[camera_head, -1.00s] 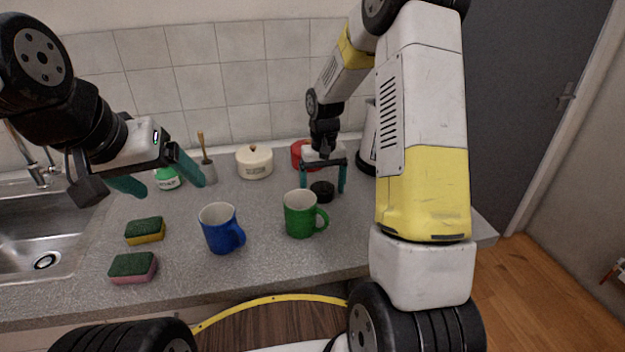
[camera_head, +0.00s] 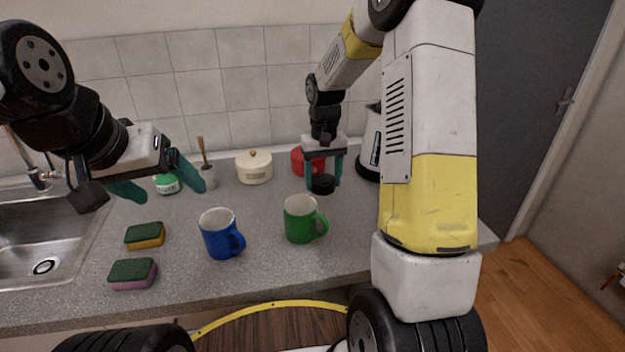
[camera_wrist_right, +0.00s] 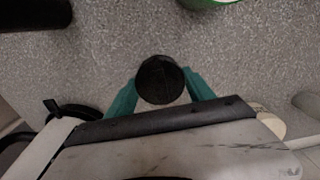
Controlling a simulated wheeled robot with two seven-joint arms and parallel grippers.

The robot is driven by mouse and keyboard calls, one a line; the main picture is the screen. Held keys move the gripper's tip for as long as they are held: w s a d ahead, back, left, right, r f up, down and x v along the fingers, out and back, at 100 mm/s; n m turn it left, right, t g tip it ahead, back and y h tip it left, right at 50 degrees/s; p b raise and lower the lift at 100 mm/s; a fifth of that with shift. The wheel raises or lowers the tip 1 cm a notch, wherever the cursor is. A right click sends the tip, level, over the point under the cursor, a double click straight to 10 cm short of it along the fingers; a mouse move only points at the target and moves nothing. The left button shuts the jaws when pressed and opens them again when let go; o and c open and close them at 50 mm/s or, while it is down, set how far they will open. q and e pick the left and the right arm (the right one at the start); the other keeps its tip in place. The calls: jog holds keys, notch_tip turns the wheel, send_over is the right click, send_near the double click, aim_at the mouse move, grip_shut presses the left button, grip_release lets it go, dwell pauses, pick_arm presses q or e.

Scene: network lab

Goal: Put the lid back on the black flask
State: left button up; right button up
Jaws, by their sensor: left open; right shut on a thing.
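The round black lid (camera_head: 322,185) is between the fingers of my right gripper (camera_head: 322,178), at the back of the counter behind the green mug. In the right wrist view the lid (camera_wrist_right: 160,80) sits between the two teal fingers of my right gripper (camera_wrist_right: 161,92), which is shut on it. It looks slightly above the counter. A dark rounded thing (camera_wrist_right: 35,12), probably the black flask, shows at the top left of the right wrist view. My right arm hides that area in the head view. My left gripper (camera_head: 170,192) is open and empty above the counter at the left.
A green mug (camera_head: 299,220) and a blue mug (camera_head: 218,236) stand in front of the lid. Two sponges (camera_head: 145,236) (camera_head: 133,274) lie at the left by the sink (camera_head: 75,247). A cream pot (camera_head: 254,169) and a red pot (camera_head: 300,160) stand at the back.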

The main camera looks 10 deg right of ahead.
aim_at(318, 176)
notch_tip(318, 176, up, 6)
jog(key=shift+f, duration=0.25)
jog(key=m, duration=0.1)
jog(key=w+m, duration=0.1)
jog(key=a+m, duration=0.1)
jog(key=shift+w+r+m, duration=0.25)
jog(key=shift+w+m, duration=0.1)
jog(key=shift+m, duration=0.05)
